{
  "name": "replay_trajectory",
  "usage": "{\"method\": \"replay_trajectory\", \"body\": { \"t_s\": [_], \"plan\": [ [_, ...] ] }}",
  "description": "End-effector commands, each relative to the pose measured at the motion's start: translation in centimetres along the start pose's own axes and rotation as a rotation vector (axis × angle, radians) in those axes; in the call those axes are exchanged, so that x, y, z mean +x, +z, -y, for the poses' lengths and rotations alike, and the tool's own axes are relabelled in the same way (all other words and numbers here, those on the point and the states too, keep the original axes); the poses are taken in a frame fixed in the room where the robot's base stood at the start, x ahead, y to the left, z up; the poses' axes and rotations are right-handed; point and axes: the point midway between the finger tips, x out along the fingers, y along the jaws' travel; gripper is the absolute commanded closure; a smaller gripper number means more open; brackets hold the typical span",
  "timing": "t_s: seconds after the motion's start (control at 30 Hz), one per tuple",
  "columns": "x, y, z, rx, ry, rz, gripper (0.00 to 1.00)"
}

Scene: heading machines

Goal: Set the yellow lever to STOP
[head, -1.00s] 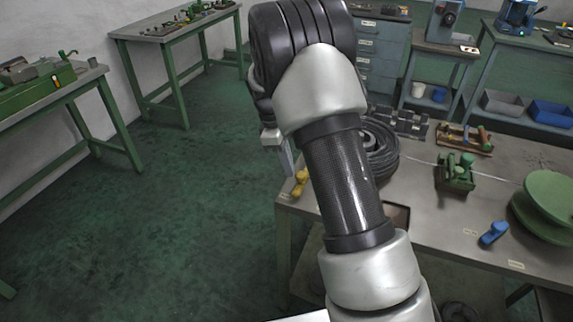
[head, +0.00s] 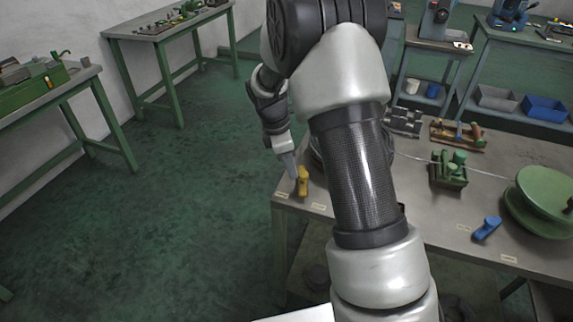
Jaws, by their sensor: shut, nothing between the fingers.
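The yellow lever (head: 303,181) stands near the left front corner of the grey workbench, a small upright-looking handle. Small labels lie on the bench beside its base, one to the left (head: 282,195) and one to the right (head: 318,207); their lettering is too small to read. My gripper (head: 294,174) points down just left of the lever, with its fingers together and empty. The fingertips are very close to the lever's left side; I cannot tell whether they touch it. My arm covers part of the bench to the right of the lever.
A blue lever (head: 487,228) stands on the same workbench (head: 425,220) to the right, near a green round wheel (head: 545,195). A green block-like device (head: 449,168) sits further back. Green-legged tables (head: 165,30) stand at the left. The floor left of the bench is clear.

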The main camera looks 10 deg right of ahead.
Motion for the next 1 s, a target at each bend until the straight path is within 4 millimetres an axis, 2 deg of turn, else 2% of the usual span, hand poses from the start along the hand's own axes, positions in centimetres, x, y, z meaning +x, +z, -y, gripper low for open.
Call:
{"method": "replay_trajectory", "body": {
  "t_s": [0.53,1.0],
  "plan": [
    [0.5,3.1,1.4,-0.421,0.100,0.000,1.00],
    [0.9,4.0,1.5,-0.419,0.099,0.001,1.00]
  ]
}}
